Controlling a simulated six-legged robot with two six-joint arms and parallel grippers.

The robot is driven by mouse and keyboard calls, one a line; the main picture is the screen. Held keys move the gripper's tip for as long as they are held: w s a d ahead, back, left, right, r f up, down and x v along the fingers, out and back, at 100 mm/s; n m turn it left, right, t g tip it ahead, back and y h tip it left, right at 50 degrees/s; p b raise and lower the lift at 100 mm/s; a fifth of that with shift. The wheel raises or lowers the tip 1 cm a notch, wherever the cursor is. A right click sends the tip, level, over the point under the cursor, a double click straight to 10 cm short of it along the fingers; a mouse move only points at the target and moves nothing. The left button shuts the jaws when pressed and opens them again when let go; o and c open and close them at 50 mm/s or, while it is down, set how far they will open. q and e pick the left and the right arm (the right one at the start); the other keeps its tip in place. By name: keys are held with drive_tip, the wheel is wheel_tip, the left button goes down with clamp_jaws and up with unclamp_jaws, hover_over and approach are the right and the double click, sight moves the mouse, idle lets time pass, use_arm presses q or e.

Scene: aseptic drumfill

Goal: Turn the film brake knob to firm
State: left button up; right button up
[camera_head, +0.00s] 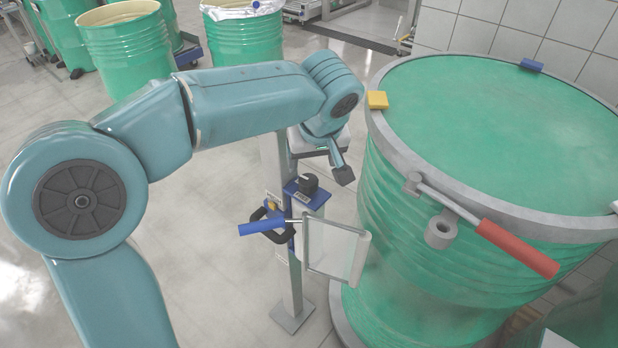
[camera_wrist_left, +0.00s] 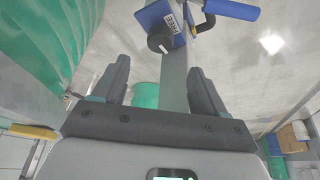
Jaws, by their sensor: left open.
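The film brake knob (camera_head: 308,183) is a black round knob on top of a blue housing (camera_head: 312,199) on an upright post. In the left wrist view the knob (camera_wrist_left: 160,40) shows a light mark on its face, beside a white label on the blue plate (camera_wrist_left: 166,15). Which setting the mark points at is too small to read. My left gripper (camera_head: 342,172) is just above and to the right of the knob in the head view. In the left wrist view its two fingers (camera_wrist_left: 158,66) are apart with nothing between them, and the knob lies beyond the fingertips. My right gripper is out of view.
A large green drum (camera_head: 480,130) with a grey rim stands close on the right, with a red-handled lever (camera_head: 515,248). A framed film roll (camera_head: 335,252) and a blue handle (camera_head: 262,227) stick out below the knob. Open floor (camera_head: 225,215) lies left of the post.

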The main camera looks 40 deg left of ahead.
sight(309, 180)
use_arm(q)
drive_tip(key=x, duration=0.9)
drive_tip(key=shift+a+f+b, duration=0.1)
drive_tip(key=shift+f+b, duration=0.1)
drive_tip(key=shift+b, duration=0.1)
